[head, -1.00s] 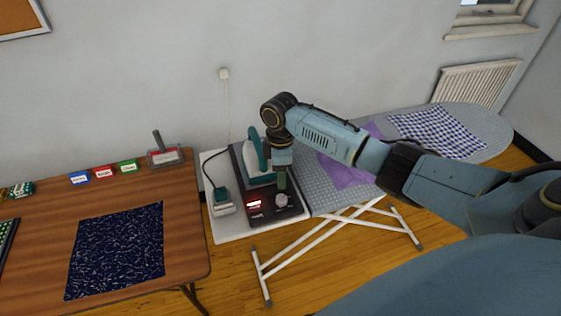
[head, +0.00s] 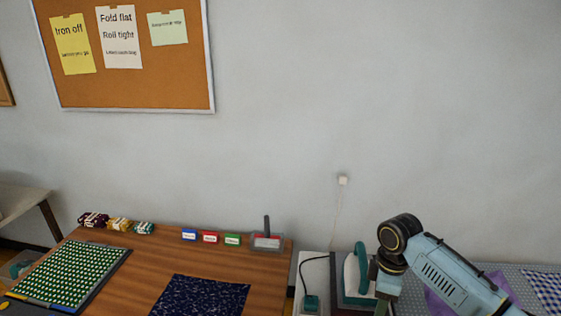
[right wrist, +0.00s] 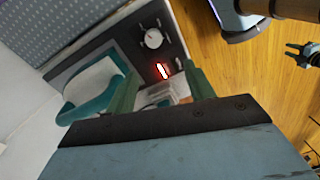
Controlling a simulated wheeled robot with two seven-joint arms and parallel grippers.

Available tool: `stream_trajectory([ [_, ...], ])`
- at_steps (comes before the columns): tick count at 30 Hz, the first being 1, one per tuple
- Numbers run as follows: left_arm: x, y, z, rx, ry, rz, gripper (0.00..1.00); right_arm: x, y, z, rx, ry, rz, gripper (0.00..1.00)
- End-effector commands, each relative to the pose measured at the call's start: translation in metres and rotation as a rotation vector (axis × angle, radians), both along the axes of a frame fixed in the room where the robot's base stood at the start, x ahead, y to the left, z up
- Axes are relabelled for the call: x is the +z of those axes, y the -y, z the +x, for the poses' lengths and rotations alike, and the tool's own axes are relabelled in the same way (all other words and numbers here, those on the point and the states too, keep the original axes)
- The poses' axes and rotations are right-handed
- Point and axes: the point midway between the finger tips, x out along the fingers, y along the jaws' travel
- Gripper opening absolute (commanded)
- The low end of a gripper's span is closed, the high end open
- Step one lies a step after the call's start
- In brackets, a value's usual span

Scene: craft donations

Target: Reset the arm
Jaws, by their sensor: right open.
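My right arm comes in from the right in the head view, over the ironing board. Its gripper (head: 385,304) points down beside the teal iron (head: 356,272), partly cut off by the bottom edge. In the right wrist view the two green fingers (right wrist: 163,90) are apart with nothing held between them. Beyond them are the control panel (right wrist: 138,50) with its knob and lit red display, and the teal and white iron (right wrist: 92,92). I cannot tell whether the fingers touch the panel. My left gripper does not show in the head view.
The wooden table (head: 130,275) holds a dark blue patterned cloth (head: 200,296), a dotted green mat (head: 70,275) and small colored labels. The ironing board (head: 525,272) carries purple and checked cloth. A corkboard (head: 130,90) hangs above.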

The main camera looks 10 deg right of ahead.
Motion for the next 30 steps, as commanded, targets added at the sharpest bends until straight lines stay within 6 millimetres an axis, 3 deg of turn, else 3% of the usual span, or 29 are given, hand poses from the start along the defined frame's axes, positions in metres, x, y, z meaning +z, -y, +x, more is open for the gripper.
stream_trajectory([
  [6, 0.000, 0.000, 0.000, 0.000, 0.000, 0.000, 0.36, -0.047, -0.062, -0.062, -0.054, 0.045, 0.053, 0.53],
  [13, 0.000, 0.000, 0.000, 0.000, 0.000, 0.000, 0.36, -0.064, -0.104, -0.136, -0.256, 0.130, 0.128, 0.53],
  [21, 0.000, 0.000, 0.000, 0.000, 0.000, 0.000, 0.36, -0.051, -0.102, -0.207, -0.573, 0.216, 0.164, 0.53],
  [30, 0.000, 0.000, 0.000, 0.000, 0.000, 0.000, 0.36, -0.032, -0.080, -0.251, -0.802, 0.273, 0.142, 0.53],
])
